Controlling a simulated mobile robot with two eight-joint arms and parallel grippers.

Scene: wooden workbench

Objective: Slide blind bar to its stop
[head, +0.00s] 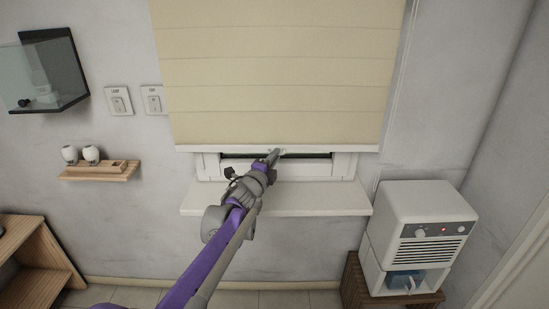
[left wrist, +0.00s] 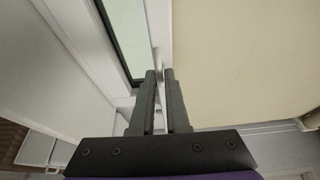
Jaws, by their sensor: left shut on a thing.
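The cream blind (head: 280,75) hangs over the window and covers most of it. Its white bottom bar (head: 330,149) sits a little above the sill, with a narrow strip of window showing below. My left gripper (head: 274,155) reaches up to the middle of the bar. In the left wrist view the two dark fingers of the gripper (left wrist: 160,75) are close together on the edge of the white bar (left wrist: 162,30), with the blind (left wrist: 235,60) to the right. The exact contact is small and partly hidden by the fingers. My right gripper is in neither view.
The white window sill (head: 310,198) juts out below the bar. A white appliance (head: 420,215) stands on a wooden stand at the right. A small shelf (head: 100,171), two switches (head: 118,100) and a glass-fronted box (head: 45,75) are on the left wall.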

